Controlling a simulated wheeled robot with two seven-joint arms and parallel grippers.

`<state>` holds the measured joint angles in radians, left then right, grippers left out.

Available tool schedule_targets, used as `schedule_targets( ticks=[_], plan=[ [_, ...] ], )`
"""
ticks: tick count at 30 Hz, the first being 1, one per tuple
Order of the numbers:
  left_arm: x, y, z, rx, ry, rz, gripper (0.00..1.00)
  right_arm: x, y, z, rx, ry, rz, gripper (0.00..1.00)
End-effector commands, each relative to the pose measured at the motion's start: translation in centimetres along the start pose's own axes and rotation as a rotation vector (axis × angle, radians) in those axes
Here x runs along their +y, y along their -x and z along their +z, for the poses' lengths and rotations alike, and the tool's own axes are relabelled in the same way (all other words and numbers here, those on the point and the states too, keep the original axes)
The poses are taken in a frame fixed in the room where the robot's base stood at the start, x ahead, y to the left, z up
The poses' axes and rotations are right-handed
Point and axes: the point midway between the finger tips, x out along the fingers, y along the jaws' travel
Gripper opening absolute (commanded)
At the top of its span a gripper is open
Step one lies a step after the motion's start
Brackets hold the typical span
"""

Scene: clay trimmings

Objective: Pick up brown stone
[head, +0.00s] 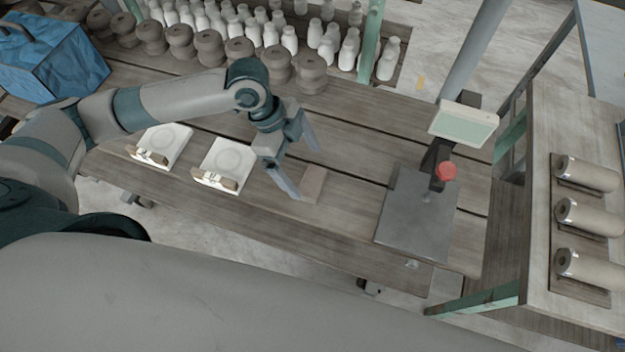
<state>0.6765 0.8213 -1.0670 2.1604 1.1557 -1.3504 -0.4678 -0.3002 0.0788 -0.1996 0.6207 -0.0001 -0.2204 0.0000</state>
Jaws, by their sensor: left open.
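A small brown block, which I take to be the brown stone (313,184), lies on the wooden table (345,215) near its middle. My left gripper (302,172) is open, with its fingers pointing down. One finger is at the stone's left side and the other is over its far side. I cannot tell whether they touch it. Nothing is held in the gripper. My right gripper is not in view.
Two white plates with brown pieces (226,165) sit left of the gripper. Several brown pots (210,47) and white bottles (290,40) line the back. Clay rolls (587,218) lie on the right bench.

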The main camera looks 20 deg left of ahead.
Motion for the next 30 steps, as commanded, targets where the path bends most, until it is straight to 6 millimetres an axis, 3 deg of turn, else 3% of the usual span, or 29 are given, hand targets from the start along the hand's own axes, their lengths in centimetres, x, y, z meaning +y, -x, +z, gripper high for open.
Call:
schedule_targets(
  ticks=[10, 22, 30],
  plan=[
    [0.0, -0.3, 0.0, 0.001, 0.001, 0.001, 0.92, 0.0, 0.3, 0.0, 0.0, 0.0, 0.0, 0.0],
    [0.3, -4.7, 0.2, 0.0, 0.001, 0.002, 0.92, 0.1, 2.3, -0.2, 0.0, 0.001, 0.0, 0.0],
    [0.2, -5.2, 0.3, -0.001, -0.001, 0.0, 0.92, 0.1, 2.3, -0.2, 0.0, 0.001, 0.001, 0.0]
  ],
)
